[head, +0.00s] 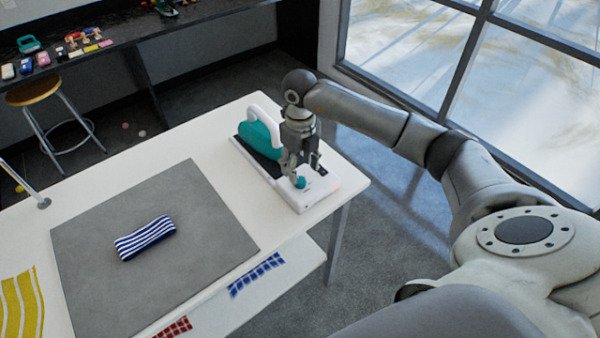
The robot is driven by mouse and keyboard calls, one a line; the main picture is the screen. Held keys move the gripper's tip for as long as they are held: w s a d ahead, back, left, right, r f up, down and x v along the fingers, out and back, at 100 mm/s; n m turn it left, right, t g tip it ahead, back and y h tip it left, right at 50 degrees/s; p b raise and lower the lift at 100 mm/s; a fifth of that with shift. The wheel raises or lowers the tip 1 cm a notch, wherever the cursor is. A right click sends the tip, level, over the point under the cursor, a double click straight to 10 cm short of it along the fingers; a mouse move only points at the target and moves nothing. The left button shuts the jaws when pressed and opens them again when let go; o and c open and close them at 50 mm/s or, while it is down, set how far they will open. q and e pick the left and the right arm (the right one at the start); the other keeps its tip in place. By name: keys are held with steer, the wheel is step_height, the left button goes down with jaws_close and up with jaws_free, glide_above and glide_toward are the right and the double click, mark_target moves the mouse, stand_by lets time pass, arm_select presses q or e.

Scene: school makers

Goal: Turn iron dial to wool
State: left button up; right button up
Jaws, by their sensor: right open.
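The iron (260,139), teal with a white handle, rests on its white and dark base at the right end of the white table. A small teal dial (300,183) sits on the near white part of the base. My right gripper (301,172) points down with its open fingers around or just above the dial; I cannot tell whether they touch it. The dial's markings are too small to read. My left gripper is not in view.
A grey mat (200,203) on the white table (95,190) holds a folded blue-and-white striped cloth (145,238). Yellow striped fabric (22,306) lies at the left. A lower shelf (300,262) holds blue and red patterned pieces. A stool (33,91) stands behind.

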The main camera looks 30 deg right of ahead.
mark_target(300, 179)
steer(key=shift+f+p, duration=0.4)
steer(key=shift+f, duration=1.9)
steer(key=c, duration=1.1)
steer(key=shift+o, duration=0.2)
